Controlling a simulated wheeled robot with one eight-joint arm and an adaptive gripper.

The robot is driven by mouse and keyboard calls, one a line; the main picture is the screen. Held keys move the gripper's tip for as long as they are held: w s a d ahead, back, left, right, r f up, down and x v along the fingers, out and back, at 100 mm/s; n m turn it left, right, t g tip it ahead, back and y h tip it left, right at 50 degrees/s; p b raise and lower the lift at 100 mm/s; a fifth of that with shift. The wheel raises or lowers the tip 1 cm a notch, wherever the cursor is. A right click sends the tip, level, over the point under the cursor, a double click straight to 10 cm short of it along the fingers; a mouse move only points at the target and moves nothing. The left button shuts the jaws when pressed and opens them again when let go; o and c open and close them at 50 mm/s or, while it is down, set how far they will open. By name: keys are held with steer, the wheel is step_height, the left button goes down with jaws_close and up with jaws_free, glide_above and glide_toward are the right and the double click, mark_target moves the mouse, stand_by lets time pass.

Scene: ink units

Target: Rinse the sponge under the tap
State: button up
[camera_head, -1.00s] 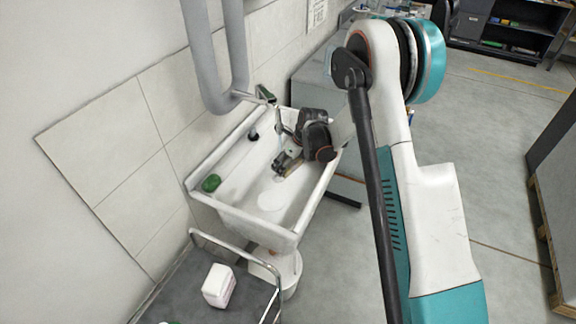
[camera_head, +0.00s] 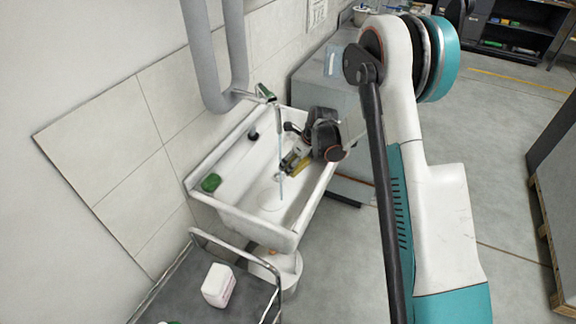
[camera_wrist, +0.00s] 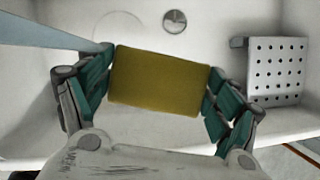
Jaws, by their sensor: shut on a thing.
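A yellow sponge (camera_wrist: 158,80) is held between the teal fingers of my gripper (camera_wrist: 158,85), which is shut on its two ends. In the head view my gripper (camera_head: 296,163) hangs inside the white sink (camera_head: 252,227), by its right side, with a sliver of the sponge (camera_head: 301,166) showing. The tap (camera_head: 265,93) is on the wall above the sink. A thin water stream (camera_head: 280,150) falls from it into the basin, just left of the sponge. The stream (camera_wrist: 60,38) also crosses the wrist view at the upper left, appearing close beside the left finger.
The drain (camera_wrist: 174,21) and a perforated metal plate (camera_wrist: 276,72) show in the wrist view. A cart with a rail (camera_head: 235,250) and a white container (camera_head: 219,286) stand in front; a white bucket (camera_head: 287,268) is beneath the sink.

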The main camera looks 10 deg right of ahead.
mark_target(308, 165)
steer(key=shift+s+d+b, duration=0.15)
steer(key=shift+s+d, duration=0.05)
steer(key=shift+d, duration=0.65)
steer(key=shift+s+d+b, duration=0.1)
steer(key=shift+s+d, duration=0.05)
steer(key=shift+d, duration=0.75)
steer(key=shift+s+d+b, duration=0.15)
steer(key=shift+s+d, duration=0.05)
steer(key=shift+d, duration=0.65)
